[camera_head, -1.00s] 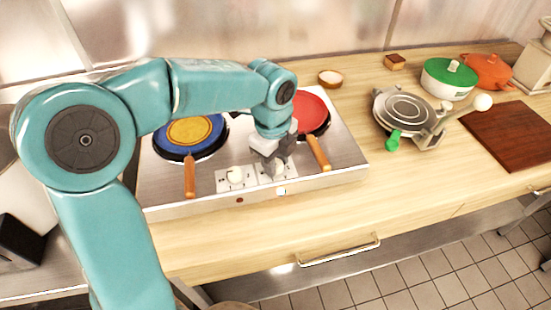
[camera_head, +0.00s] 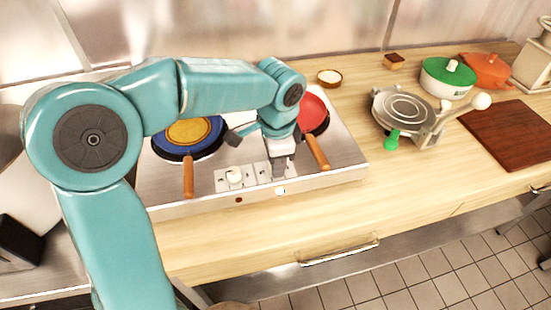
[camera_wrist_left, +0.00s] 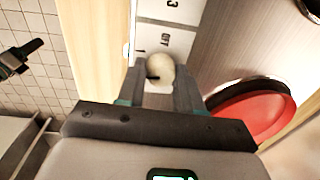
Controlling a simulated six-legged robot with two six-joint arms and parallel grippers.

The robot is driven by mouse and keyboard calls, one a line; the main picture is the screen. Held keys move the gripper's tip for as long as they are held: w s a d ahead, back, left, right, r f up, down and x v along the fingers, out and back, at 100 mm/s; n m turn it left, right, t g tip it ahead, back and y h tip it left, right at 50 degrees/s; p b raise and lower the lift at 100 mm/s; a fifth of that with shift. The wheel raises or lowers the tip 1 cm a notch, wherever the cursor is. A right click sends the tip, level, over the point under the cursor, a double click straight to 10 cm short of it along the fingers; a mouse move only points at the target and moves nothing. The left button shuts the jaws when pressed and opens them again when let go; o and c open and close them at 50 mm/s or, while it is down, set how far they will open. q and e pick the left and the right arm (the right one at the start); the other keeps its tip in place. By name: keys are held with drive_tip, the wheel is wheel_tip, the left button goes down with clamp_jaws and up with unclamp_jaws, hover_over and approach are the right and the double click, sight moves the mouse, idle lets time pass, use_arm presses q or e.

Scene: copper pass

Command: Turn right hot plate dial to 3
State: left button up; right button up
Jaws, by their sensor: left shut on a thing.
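The hot plate (camera_head: 345,165) is a steel unit with two burners and two dials on its front panel. My left gripper (camera_head: 279,170) points down over the right dial, which it hides in the head view. In the left wrist view, the right dial (camera_wrist_left: 160,68) is a round cream knob with a dark mark, held between the fingers of my left gripper (camera_wrist_left: 161,86). A white label plate (camera_wrist_left: 166,40) beside it shows an OFF mark and a 3. The left dial (camera_head: 235,175) is a white knob, free of the gripper.
A blue pan (camera_head: 212,142) and a red pan (camera_head: 314,108) sit on the burners, their wooden handles reaching forward on either side of the dials. A waffle-iron-like appliance (camera_head: 404,107), a green-lidded pot (camera_head: 448,75) and a brown board (camera_head: 505,130) stand to the right. The counter front is clear.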

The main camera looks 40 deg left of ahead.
use_arm(q)
drive_tip(key=n, duration=0.4)
drive_tip(key=shift+w+r+n, duration=0.2)
drive_tip(key=shift+n, duration=0.1)
drive_tip(key=n, duration=0.3)
drive_tip(key=shift+n, duration=0.4)
drive_tip(key=n, duration=0.4)
drive_tip(key=shift+g, duration=0.4)
drive_tip(key=shift+a+n, duration=0.1)
drive_tip(key=shift+n, duration=2)
drive_tip(key=o, duration=1)
drive_tip(key=shift+f, duration=0.1)
drive_tip(key=shift+o, duration=0.2)
wheel_tip(320, 180, up, 16)
drive_tip(key=d+p, duration=0.1)
drive_tip(key=p, duration=0.1)
drive_tip(key=shift+w, duration=0.4)
